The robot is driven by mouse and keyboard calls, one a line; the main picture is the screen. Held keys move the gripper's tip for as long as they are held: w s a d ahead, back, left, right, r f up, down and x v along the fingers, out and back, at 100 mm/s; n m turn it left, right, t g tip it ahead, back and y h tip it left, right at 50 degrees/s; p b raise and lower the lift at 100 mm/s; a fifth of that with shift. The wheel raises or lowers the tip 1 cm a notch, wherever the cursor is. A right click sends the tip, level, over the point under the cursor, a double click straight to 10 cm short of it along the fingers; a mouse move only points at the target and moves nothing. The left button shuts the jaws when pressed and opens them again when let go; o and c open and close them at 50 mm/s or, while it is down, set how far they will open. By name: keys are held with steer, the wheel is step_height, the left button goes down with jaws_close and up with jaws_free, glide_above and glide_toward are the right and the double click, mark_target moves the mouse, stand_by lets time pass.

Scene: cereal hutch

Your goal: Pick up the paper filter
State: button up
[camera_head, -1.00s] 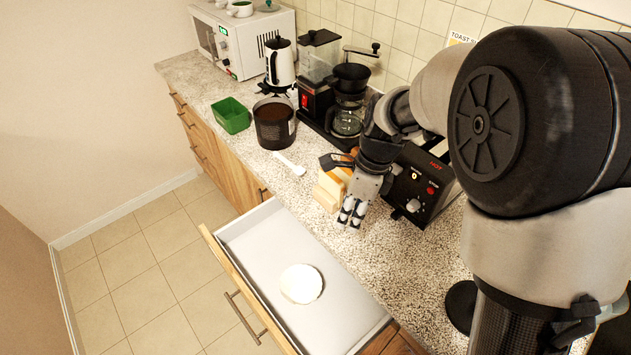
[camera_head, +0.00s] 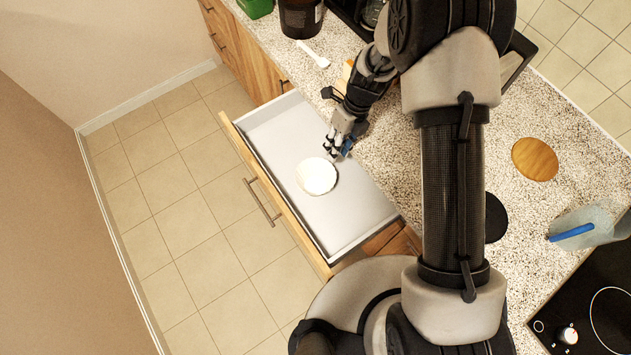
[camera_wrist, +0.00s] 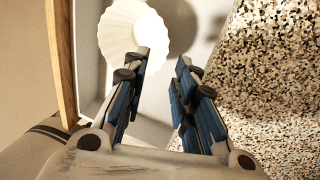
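The paper filter (camera_head: 317,176) is a round white piece lying in the open drawer (camera_head: 350,216). In the wrist view the paper filter (camera_wrist: 134,32) shows a fluted edge, at the top left, partly behind a finger. My gripper (camera_head: 338,150) is just beyond the filter in the head view, over the drawer's counter-side edge. In the wrist view my gripper (camera_wrist: 160,75) is open, with blue-padded fingers apart and nothing between them. The filter lies ahead and to the left of the fingertips, apparently not touched.
The speckled counter (camera_head: 440,180) borders the drawer on the right. A white spoon (camera_head: 313,54) and dark canister (camera_head: 301,17) sit at the back. A round wooden board (camera_head: 534,159), a jug (camera_head: 590,228) and a cooktop (camera_head: 590,310) are at right.

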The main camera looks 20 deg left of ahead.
steer(key=b+x, duration=0.1)
steer(key=x, duration=0.2)
steer(key=b+x, duration=0.1)
steer(key=x, duration=0.3)
steer(key=shift+d+f, duration=0.2)
steer(key=shift+f, duration=0.15)
jaws_close()
